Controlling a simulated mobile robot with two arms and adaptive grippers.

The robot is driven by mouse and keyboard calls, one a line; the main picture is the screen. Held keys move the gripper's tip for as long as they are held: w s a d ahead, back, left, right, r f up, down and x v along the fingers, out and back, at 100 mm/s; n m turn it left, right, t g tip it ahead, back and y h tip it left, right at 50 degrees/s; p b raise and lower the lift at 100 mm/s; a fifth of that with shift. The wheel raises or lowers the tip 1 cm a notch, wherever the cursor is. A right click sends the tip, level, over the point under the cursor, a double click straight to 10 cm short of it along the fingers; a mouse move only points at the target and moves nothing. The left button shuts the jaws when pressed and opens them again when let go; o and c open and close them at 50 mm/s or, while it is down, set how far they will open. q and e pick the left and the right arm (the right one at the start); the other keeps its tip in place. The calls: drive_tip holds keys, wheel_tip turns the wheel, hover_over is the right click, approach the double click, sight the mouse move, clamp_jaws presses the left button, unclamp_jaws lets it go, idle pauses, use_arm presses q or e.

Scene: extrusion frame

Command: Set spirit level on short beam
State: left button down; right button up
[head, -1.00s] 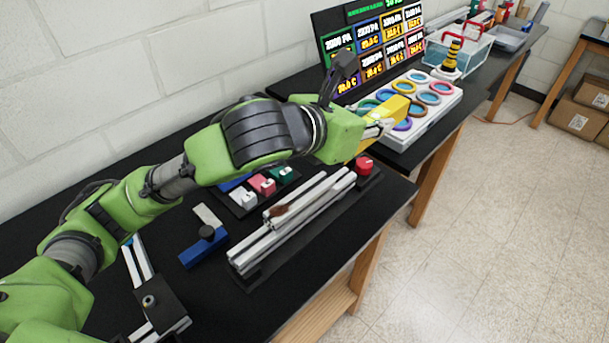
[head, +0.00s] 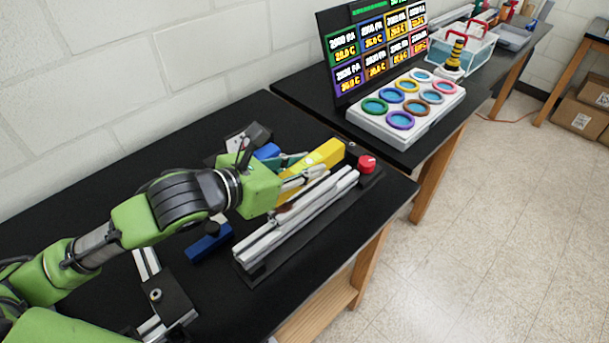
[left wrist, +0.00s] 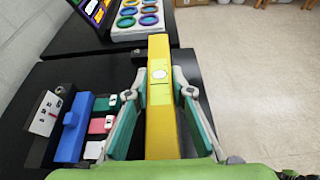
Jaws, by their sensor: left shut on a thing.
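The yellow spirit level (head: 318,158) is held by my left gripper (head: 292,178) above the black table, beside the aluminium beams. In the left wrist view the level (left wrist: 160,90) runs lengthwise between the two fingers of the gripper (left wrist: 158,98), which is shut on it. The long silver beams (head: 300,218) lie side by side on a black base to the right of the gripper. A shorter beam lay on top of them earlier; now the gripper and level partly hide that spot. My right gripper is not in view.
A red button (head: 367,164) stands at the far end of the beams. A blue block (head: 209,243) lies left of them. A corner beam joint (head: 157,295) is at the near left. A white tray with coloured rings (head: 407,112) stands on the table behind.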

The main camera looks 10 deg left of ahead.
use_arm(q)
drive_tip(key=shift+f, duration=1.5)
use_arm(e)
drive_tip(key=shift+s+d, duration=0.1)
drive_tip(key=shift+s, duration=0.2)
use_arm(q)
drive_tip(key=shift+f+b, duration=0.3)
drive_tip(key=shift+f, duration=0.2)
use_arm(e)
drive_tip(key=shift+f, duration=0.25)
use_arm(q)
drive_tip(key=c, duration=1.8)
unclamp_jaws()
drive_tip(key=shift+o, duration=0.2)
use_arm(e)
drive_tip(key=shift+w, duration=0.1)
